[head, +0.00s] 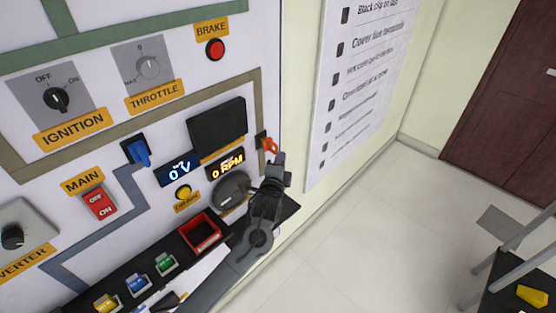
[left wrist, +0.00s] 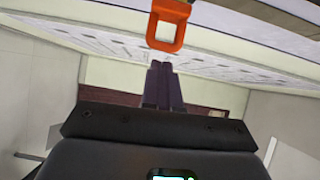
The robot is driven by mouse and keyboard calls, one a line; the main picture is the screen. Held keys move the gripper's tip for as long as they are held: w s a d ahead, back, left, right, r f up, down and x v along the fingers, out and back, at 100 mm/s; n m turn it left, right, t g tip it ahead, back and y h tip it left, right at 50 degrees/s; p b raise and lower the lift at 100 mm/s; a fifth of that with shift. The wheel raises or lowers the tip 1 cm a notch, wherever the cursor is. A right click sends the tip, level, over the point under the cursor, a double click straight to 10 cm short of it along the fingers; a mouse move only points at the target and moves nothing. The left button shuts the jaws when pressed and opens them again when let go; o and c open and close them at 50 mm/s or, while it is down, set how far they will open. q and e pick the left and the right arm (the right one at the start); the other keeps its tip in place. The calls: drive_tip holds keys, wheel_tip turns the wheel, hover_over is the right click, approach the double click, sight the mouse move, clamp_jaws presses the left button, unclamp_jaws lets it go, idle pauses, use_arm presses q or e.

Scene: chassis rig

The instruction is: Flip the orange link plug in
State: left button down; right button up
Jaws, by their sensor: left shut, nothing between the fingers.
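The orange link plug (head: 269,145) sticks out near the right edge of the white panel, beside the RPM display. In the left wrist view the orange link plug (left wrist: 166,27) is a squared loop at the top, just beyond my fingertips. My left gripper (head: 277,160) is shut and empty, close below the plug in the head view. In the left wrist view its two dark fingers (left wrist: 161,66) are together, pointing at the loop. I cannot tell whether they touch it. My right gripper is not in view.
The panel carries a blue lever (head: 140,152), a red MAIN switch (head: 98,203), a THROTTLE knob (head: 148,67) and a red BRAKE button (head: 215,49). A red bin (head: 200,232) lies below. A printed checklist (head: 357,80) hangs to the right. Open floor lies further right.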

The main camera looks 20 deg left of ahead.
sight(275, 150)
use_arm(q)
drive_tip(key=shift+w+a, duration=0.35)
drive_tip(key=shift+a, duration=0.15)
drive_tip(key=shift+w+a+r+p, duration=0.1)
drive_tip(key=shift+w+a+p, duration=0.2)
drive_tip(key=shift+a+p, duration=0.45)
drive_tip(key=shift+w+a, duration=0.2)
drive_tip(key=shift+a, duration=0.35)
